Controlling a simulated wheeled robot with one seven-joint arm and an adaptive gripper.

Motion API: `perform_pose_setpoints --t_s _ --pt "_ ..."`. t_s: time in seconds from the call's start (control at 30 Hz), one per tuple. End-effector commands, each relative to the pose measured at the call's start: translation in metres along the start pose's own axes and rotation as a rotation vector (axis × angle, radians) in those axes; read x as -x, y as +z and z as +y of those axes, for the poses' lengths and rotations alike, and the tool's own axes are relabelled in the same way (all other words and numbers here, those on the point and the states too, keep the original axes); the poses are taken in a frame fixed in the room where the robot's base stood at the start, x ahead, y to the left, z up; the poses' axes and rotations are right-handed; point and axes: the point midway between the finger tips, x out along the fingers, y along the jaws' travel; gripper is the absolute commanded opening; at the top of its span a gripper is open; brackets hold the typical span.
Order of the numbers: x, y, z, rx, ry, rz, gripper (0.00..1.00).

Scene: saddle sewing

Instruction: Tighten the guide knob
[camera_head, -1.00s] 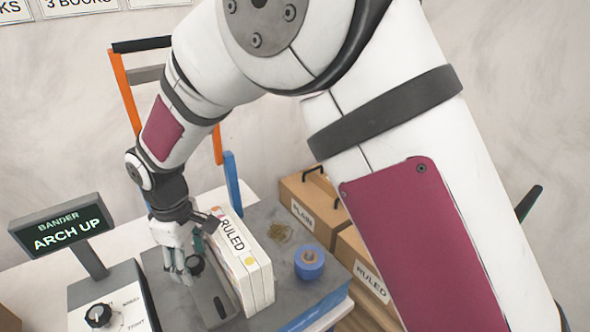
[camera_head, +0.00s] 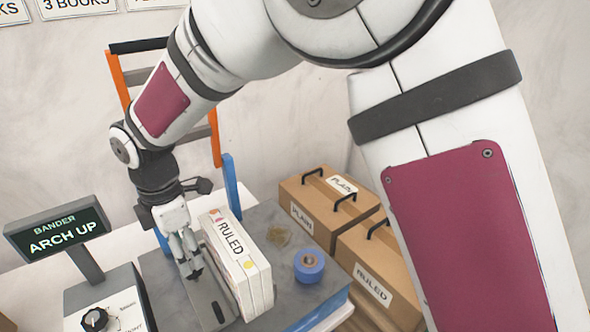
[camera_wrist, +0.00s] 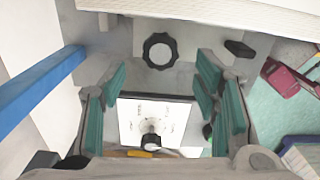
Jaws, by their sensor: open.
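The guide knob (camera_wrist: 160,50) is black and lobed, and it sits on a grey guide plate (camera_wrist: 205,57) in the upper middle of the wrist view. In the head view, the plate (camera_head: 208,303) stands beside a white book stack marked RULED (camera_head: 232,265). My gripper (camera_head: 190,268) points down over the plate there and mostly hides the knob. In the wrist view my gripper (camera_wrist: 160,85) is open and empty, its teal-padded fingers left and right. The knob lies beyond the gap between them, not gripped. I cannot tell the height between fingertips and knob.
A bander box with a dial (camera_head: 95,319) and an ARCH UP screen (camera_head: 60,232) stands at left. A blue tape roll (camera_head: 309,265) is right of the books. Brown boxes (camera_head: 330,205) stand further right.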

Motion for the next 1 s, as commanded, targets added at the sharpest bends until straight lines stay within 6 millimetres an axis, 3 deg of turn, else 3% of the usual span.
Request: perform_pose_setpoints --t_s 0.5,1.0 --pt "0.095 0.0 0.001 -0.002 0.003 0.0 0.56" --pt "0.14 0.063 -0.043 -0.339 0.077 -0.043 0.56"
